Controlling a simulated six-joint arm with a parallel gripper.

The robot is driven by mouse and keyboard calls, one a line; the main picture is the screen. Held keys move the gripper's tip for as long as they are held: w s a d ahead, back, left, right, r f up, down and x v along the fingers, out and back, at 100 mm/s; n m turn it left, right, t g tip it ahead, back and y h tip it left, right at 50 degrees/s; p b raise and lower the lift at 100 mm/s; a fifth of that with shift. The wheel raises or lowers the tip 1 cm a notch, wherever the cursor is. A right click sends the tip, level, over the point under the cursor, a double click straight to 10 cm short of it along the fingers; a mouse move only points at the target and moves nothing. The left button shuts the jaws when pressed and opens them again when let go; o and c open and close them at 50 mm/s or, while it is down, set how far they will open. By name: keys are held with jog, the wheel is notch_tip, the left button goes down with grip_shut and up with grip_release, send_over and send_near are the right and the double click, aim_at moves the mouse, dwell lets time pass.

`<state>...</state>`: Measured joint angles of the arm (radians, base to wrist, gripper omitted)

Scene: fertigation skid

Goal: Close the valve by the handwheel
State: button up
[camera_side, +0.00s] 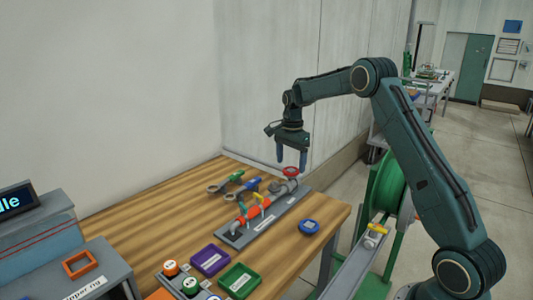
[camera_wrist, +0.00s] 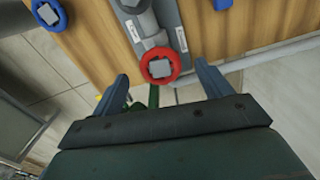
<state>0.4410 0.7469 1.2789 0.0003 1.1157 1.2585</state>
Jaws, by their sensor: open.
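The red handwheel (camera_side: 291,171) sits on top of the valve at the far right end of the pipe assembly (camera_side: 262,207). In the wrist view the red handwheel (camera_wrist: 160,66) is a ring with a grey square centre, just ahead of and between the fingers. My gripper (camera_side: 292,158) is open and empty, with its fingers pointing down above the handwheel in the side view. In the wrist view my gripper (camera_wrist: 164,78) spans wider than the wheel. I see no contact. How far the valve is turned cannot be told.
A blue gauge-like item (camera_side: 309,227) lies right of the assembly on the wooden table (camera_side: 178,199). Green and blue tools (camera_side: 233,181) lie behind the pipe. Purple (camera_side: 210,260) and green (camera_side: 240,279) trays stand in front. A wall rises close behind the table.

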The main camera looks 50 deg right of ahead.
aim_at(290, 170)
jog(key=shift+f, duration=1.7)
jog(key=c, duration=1)
jog(key=shift+m, duration=0.4)
jog(key=shift+c, duration=0.2)
jog(key=o, duration=1)
jog(key=shift+o, duration=0.2)
jog(key=shift+r, duration=0.1)
